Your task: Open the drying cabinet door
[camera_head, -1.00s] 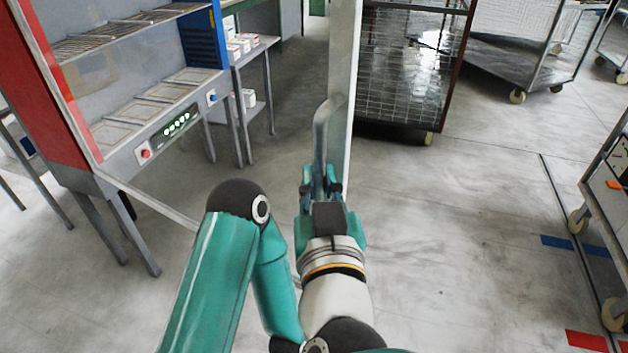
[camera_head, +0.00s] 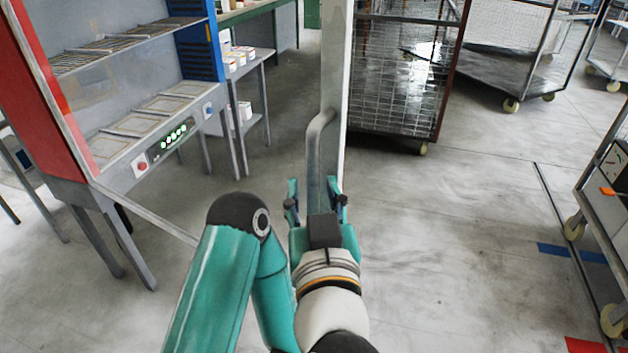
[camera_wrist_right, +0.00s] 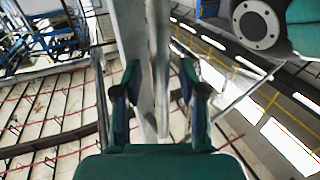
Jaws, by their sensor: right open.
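The drying cabinet (camera_head: 50,100) stands at the left with a red side, a blue side and shelves in its open front. Its door (camera_head: 336,75) is swung well out from the front and shows nearly edge-on near the middle of the head view. The grey bar handle (camera_head: 314,150) is on the door's left face. My right gripper (camera_head: 313,190) is open, its fingers on either side of the handle's lower part. In the right wrist view, the handle (camera_wrist_right: 158,50) runs between the spread fingers (camera_wrist_right: 158,75), with gaps beside it. My left gripper is out of view.
A mesh cart (camera_head: 400,80) stands behind the door, and another cart (camera_head: 605,200) is at the right edge. A side table (camera_head: 255,62) with small boxes is beside the cabinet. The floor (camera_head: 450,240) right of the door is clear.

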